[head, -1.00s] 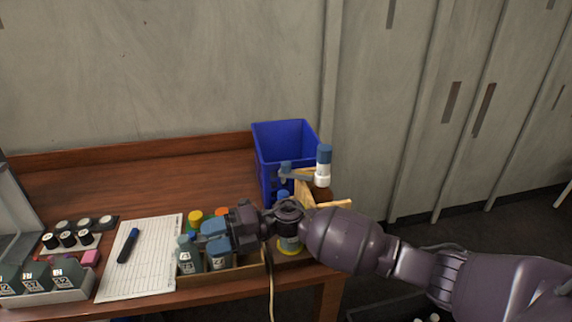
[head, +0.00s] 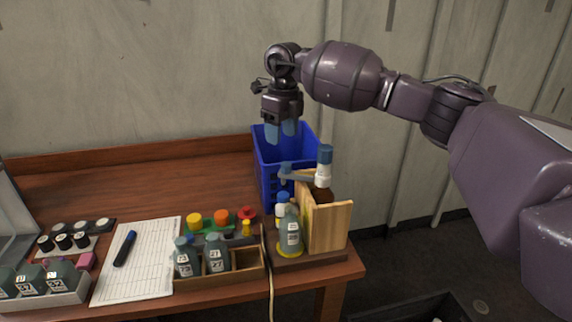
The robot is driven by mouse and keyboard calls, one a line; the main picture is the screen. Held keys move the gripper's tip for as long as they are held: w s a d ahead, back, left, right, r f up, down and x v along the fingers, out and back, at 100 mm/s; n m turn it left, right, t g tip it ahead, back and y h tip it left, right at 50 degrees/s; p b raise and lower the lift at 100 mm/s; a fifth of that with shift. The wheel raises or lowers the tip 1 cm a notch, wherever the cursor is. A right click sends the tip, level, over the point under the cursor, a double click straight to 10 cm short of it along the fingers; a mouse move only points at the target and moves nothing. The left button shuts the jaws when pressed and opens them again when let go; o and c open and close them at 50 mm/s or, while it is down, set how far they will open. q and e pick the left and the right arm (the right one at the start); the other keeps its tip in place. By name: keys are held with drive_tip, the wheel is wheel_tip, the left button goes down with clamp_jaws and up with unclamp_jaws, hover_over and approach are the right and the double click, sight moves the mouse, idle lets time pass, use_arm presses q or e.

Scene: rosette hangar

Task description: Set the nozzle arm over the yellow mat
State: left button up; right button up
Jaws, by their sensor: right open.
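The nozzle arm (head: 302,175) is a grey bar at the top of the dispenser by the wooden panel (head: 328,226). It reaches left from the white and blue head (head: 324,165), with a blue piece at its left end. The yellow mat (head: 289,253) is a small round disc low on the wooden base. A grey-green labelled bottle (head: 291,232) stands upright on it and hides most of it. I cannot tell whether the nozzle end is over the mat. My right gripper (head: 282,133) is open and empty, pointing down above the nozzle arm, in front of the blue crate.
A blue crate (head: 264,165) stands behind the dispenser. A wooden tray (head: 240,270) with two bottles is to the left, with coloured caps (head: 221,217) behind it. A paper sheet (head: 135,262) with a marker (head: 125,248) lies further left.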

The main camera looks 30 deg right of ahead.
sight(286, 164)
drive_tip(key=shift+h, duration=0.3)
drive_tip(key=f, duration=0.3)
drive_tip(key=d+f, duration=0.1)
drive_tip(key=f, duration=0.5)
drive_tip(key=shift+w+d+f+p, duration=0.15)
drive_tip(key=shift+d+f+p, duration=0.05)
drive_tip(key=shift+p, duration=0.1)
clamp_jaws()
